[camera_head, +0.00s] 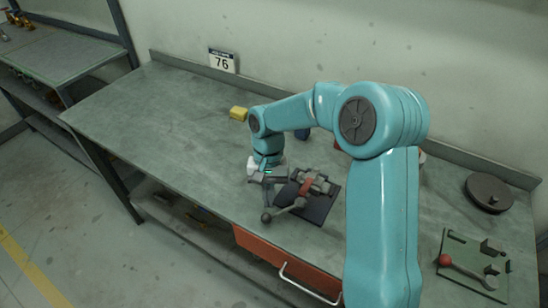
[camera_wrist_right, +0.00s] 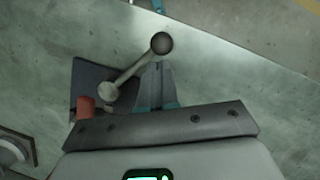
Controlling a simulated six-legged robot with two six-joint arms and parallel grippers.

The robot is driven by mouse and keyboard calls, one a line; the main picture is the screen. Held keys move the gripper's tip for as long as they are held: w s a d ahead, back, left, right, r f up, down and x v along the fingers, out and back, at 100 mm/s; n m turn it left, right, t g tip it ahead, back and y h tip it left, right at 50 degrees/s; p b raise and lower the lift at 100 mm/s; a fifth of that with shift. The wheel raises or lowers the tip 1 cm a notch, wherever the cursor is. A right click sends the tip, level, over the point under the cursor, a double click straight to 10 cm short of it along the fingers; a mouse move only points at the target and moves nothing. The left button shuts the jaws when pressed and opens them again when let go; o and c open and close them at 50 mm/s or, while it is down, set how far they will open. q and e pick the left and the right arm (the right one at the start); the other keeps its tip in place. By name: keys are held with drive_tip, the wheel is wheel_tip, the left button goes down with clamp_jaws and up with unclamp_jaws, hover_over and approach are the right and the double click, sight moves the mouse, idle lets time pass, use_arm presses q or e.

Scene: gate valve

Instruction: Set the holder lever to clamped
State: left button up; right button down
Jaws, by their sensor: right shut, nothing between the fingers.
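A holder with a grey clamp body and a red part (camera_head: 305,186) sits on a dark base plate (camera_head: 322,206) at the table's front edge. Its grey lever (camera_head: 284,210) ends in a dark ball (camera_head: 267,217) that points left toward the edge. In the wrist view the lever (camera_wrist_right: 132,72) runs from a round pivot up right to the ball (camera_wrist_right: 162,43). My right gripper (camera_head: 267,181) is shut and empty. Its fingertips (camera_wrist_right: 158,66) are close beside the lever, just below the ball; whether they touch cannot be told. My left gripper is not in view.
A green plate (camera_head: 470,262) with a red-knobbed lever lies at right, near a dark round disc (camera_head: 489,193). A yellow block (camera_head: 238,113) lies behind my right wrist. An orange drawer (camera_head: 285,265) is below the front edge. The table's left part is clear.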

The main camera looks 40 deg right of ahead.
drive_tip(key=v, duration=1.5)
drive_tip(key=shift+r, duration=0.1)
